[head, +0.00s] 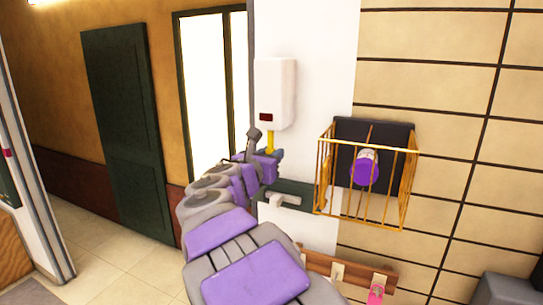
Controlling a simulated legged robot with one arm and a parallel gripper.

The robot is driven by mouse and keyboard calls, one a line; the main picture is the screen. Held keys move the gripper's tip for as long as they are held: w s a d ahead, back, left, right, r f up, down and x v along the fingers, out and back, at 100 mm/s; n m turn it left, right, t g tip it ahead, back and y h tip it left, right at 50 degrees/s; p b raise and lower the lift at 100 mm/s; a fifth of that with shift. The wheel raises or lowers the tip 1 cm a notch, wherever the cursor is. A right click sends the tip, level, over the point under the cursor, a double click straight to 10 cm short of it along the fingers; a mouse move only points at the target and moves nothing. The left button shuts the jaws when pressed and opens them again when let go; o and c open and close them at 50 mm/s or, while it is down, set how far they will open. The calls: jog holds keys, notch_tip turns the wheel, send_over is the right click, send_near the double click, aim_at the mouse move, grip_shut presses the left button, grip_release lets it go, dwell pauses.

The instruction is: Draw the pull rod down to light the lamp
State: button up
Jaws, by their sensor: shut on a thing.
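A white wall box (275,88) with a small dark red window hangs on the white wall panel, right of the bright glazed door. A yellow pull rod (270,141) sticks down from its underside. My purple and grey gripper (268,157) is shut on the rod's lower part, just below the box. The gripper hides the rod's lower end. The window on the box looks dark red. I cannot tell which lamp the rod works.
A yellow wire basket (324,190) holding a purple and white bottle (365,168) is on the wall close to the right. A dark shelf with a pale handle (286,200) is below my gripper. A wooden hook rail (350,270) is lower. Open floor is left.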

jog(key=shift+d, duration=0.1)
grip_shut()
jog(key=shift+a+f, duration=0.2)
jog(key=shift+f, duration=0.1)
jog(key=shift+f+b, duration=0.4)
jog(key=shift+f, duration=0.25)
jog(key=shift+r+p, duration=0.9)
jog(key=shift+p, duration=0.2)
jog(key=shift+o, duration=2)
grip_release()
jog(key=o, duration=0.5)
jog(key=shift+w+a+f, duration=0.1)
jog(key=shift+w, duration=0.05)
jog(key=shift+c, duration=0.2)
jog(key=shift+o, duration=0.3)
jog(key=shift+o, duration=0.3)
